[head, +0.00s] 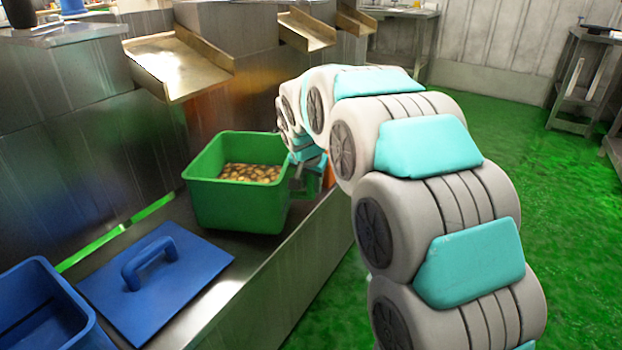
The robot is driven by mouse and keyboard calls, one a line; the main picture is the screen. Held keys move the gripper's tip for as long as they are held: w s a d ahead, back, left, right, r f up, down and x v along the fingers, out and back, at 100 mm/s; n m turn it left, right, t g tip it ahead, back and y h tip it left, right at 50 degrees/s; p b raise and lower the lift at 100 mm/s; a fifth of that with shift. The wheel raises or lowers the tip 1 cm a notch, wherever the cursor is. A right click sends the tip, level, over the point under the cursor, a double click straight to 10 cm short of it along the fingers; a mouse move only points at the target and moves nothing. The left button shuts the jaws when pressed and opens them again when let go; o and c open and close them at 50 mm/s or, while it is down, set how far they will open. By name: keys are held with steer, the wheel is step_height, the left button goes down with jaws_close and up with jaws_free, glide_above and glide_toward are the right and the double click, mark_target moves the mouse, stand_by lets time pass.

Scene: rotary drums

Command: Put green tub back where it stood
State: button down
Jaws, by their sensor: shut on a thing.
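The green tub (225,205) holds a layer of small brown pieces (250,173). It is upright at the middle of the head view, on or just above the steel ledge (255,262); I cannot tell if it touches. My gripper (297,185) is at the tub's right side and shut on it. The fingertips are mostly hidden by the tub wall and my arm.
A blue lid with a handle (195,270) lies on the ledge left of the tub. A blue tub (25,275) stands at the lower left. Steel chutes (180,65) jut out above the ledge. Green floor (560,230) is open to the right.

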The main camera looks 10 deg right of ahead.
steer(key=shift+w+f, duration=0.1)
steer(key=shift+f, duration=0.6)
steer(key=c, duration=0.6)
jaws_free()
steer(key=shift+f, duration=0.15)
steer(key=shift+o, duration=0.2)
steer(key=v, duration=1.2)
steer(key=s+d+f+n+g, duration=0.2)
steer(key=s+f, duration=0.1)
steer(key=s, duration=1.1)
steer(key=s+d+f+n+g+p, duration=0.1)
steer(key=s+d+f+n+g, duration=0.1)
steer(key=s, duration=1.1)
steer(key=s+d+f+n+g+y, duration=0.1)
steer(key=s+d+f, duration=0.3)
steer(key=s, duration=1)
steer(key=shift+s+d+f+n+g+p, duration=0.15)
steer(key=shift+s+f+n+g+p, duration=0.3)
steer(key=shift+f+g, duration=0.5)
